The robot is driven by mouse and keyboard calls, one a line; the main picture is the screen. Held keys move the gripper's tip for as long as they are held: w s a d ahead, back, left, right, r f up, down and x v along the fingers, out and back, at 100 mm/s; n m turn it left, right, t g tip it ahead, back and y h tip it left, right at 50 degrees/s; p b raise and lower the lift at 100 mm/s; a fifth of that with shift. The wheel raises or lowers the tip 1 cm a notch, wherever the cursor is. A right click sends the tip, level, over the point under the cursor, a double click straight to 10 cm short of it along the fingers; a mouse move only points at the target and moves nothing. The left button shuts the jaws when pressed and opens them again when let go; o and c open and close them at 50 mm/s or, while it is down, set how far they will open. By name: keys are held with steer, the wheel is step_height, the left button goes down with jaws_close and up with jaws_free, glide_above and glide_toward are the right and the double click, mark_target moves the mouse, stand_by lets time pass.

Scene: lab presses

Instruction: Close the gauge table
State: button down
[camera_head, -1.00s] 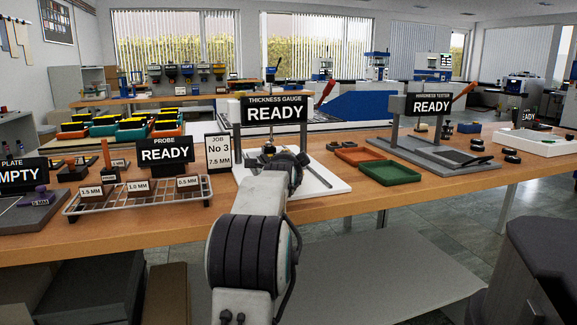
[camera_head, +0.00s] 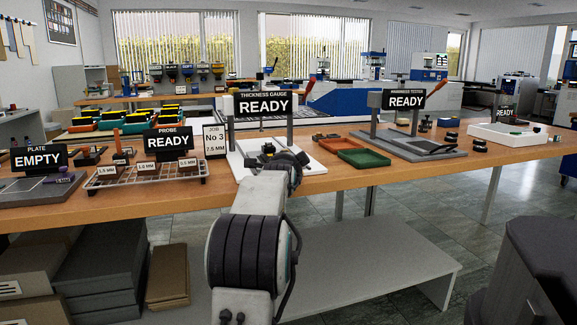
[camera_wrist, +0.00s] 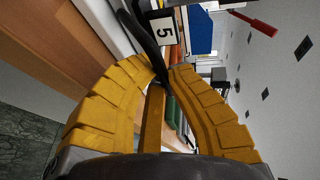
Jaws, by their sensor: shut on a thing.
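The thickness gauge stands on the wooden bench, with a READY sign (camera_head: 264,105) above its white base (camera_head: 238,161).
A wire rack (camera_head: 137,178) with labelled pieces and a JOB No 3 card (camera_head: 214,142) stand left of the gauge. An orange tray (camera_head: 341,144), a green tray (camera_head: 364,158) and the hardness tester (camera_head: 425,148) stand right. A lower shelf (camera_head: 370,262) lies under the bench.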

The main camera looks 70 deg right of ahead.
steer(key=shift+f, duration=0.15)
steer(key=c, duration=1.2)
jaws_free()
steer(key=shift+v, duration=6.05)
